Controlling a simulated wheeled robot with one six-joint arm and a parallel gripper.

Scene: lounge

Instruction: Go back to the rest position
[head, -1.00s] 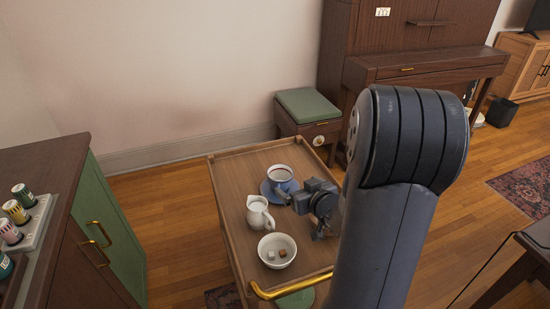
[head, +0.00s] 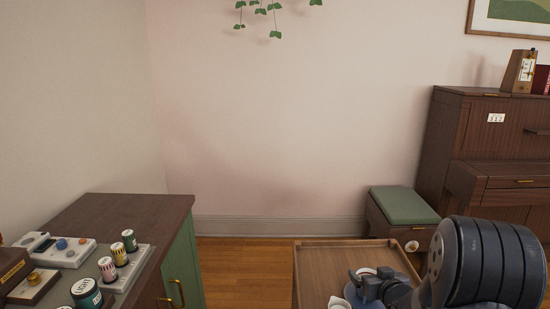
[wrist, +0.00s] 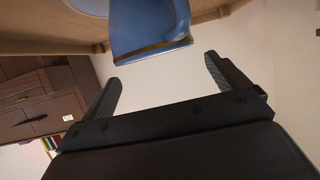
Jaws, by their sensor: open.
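My gripper (head: 378,286) is low at the right in the head view, over the wooden trolley (head: 315,262), partly covered by my arm. In the wrist view its two dark fingers (wrist: 162,70) are spread apart with nothing held between them. A blue cup with a gold edge (wrist: 150,32) is close in front of the fingertips there. In the head view only a small part of the cup shows behind the gripper. Part of a blue saucer (head: 352,295) shows beside the gripper.
A cabinet (head: 125,212) at the left bears several tins (head: 108,268) and small boards. A green-cushioned stool (head: 403,204) and a piano (head: 490,140) stand behind the trolley at the right. Floor (head: 245,265) is clear between cabinet and trolley.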

